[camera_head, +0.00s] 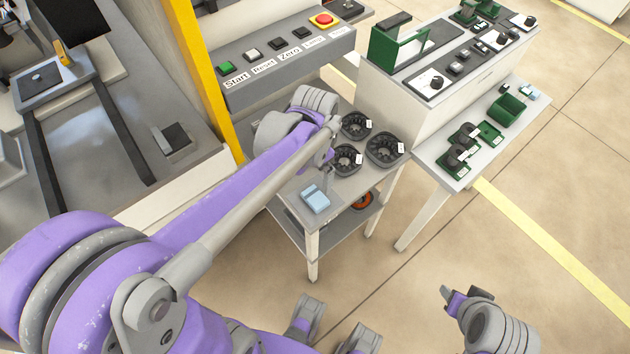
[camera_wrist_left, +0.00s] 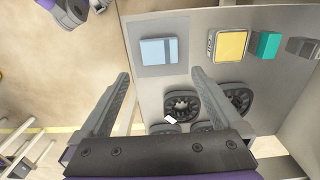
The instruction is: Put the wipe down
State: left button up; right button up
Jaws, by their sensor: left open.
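In the left wrist view the wipe (camera_wrist_left: 159,51) shows beyond my fingertips. My left gripper (camera_wrist_left: 160,76) is open and empty, its two fingers apart and nothing between them. In the head view my left gripper (camera_head: 331,166) is over the small table behind the wipe, partly hidden by its own arm. My right gripper (camera_head: 463,298) hangs over the floor at lower right, away from the table; its jaws are unclear.
Several black round ring parts (camera_head: 384,149) stand on the small table close to my left gripper. A yellow-topped block (camera_wrist_left: 230,45) and a teal block (camera_wrist_left: 267,45) stand there too. A button panel (camera_head: 283,58), yellow post (camera_head: 212,75) and white bench (camera_head: 420,115) surround the table.

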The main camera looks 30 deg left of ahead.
pick_arm(q)
jog(key=s+d+n+t, duration=0.3)
jog(key=s+n+t, duration=0.1)
jog(key=s, duration=0.7)
jog(key=shift+s+n+t, duration=0.15)
jog(key=shift+n+t, duration=0.15)
jog(key=shift+t, duration=0.2)
jog(key=shift+d, duration=0.1)
notch_tip(320, 180, up, 7)
jog(key=w+p, duration=0.1)
jog(key=p, duration=0.5)
jog(key=shift+w, duration=0.3)
jog(key=shift+f, duration=0.15)
